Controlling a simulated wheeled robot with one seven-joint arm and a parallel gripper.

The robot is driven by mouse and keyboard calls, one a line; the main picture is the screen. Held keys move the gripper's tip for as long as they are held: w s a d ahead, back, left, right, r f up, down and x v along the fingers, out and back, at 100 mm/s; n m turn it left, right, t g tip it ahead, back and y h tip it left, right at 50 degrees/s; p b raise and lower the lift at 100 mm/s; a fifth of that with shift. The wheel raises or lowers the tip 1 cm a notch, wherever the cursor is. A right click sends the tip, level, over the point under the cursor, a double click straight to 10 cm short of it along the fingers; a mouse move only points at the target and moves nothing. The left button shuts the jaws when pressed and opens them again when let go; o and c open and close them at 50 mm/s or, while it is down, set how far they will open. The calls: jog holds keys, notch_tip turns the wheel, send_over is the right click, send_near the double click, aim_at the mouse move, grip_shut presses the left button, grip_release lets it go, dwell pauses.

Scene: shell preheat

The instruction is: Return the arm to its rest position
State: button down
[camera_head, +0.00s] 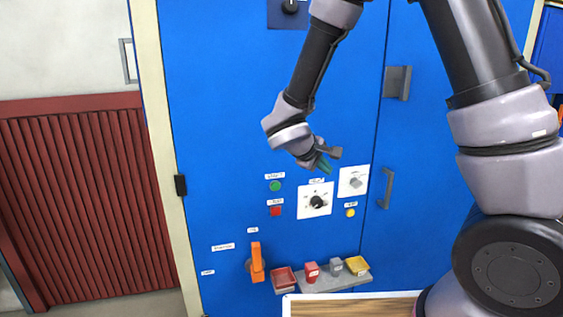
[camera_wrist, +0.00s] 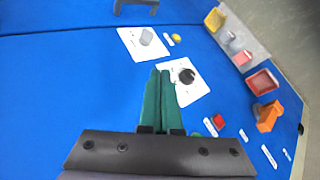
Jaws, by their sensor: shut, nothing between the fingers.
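My gripper (camera_head: 322,165) is at the end of my arm, in front of the blue cabinet panel (camera_head: 230,100). In the wrist view its two green fingers (camera_wrist: 161,84) are together with nothing between them. Beyond the fingertips is a black rotary knob (camera_wrist: 187,76) on a white plate, which also shows in the head view (camera_head: 317,202) just below the gripper. The gripper appears apart from the knob, though the exact gap is hard to tell.
Near the knob are a green button (camera_head: 275,186), a red button (camera_head: 275,211), a grey knob (camera_head: 355,183) and a yellow button (camera_head: 350,212). Lower are an orange handle (camera_head: 257,262) and a grey shelf (camera_head: 335,281) with small coloured containers. A door handle (camera_head: 387,188) projects at right.

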jog(key=s+d+r+m+g+y, duration=0.35)
jog(key=s+d+r+m, duration=0.55)
jog(key=d+r, duration=0.3)
jog(key=s+r+m+t+y, duration=0.3)
jog(key=s+r+m+y, duration=0.1)
jog(key=s+r, duration=0.4)
jog(key=shift+s+d+r+m+y, duration=0.4)
jog(key=shift+r+y, duration=0.05)
jog(key=shift+r, duration=0.3)
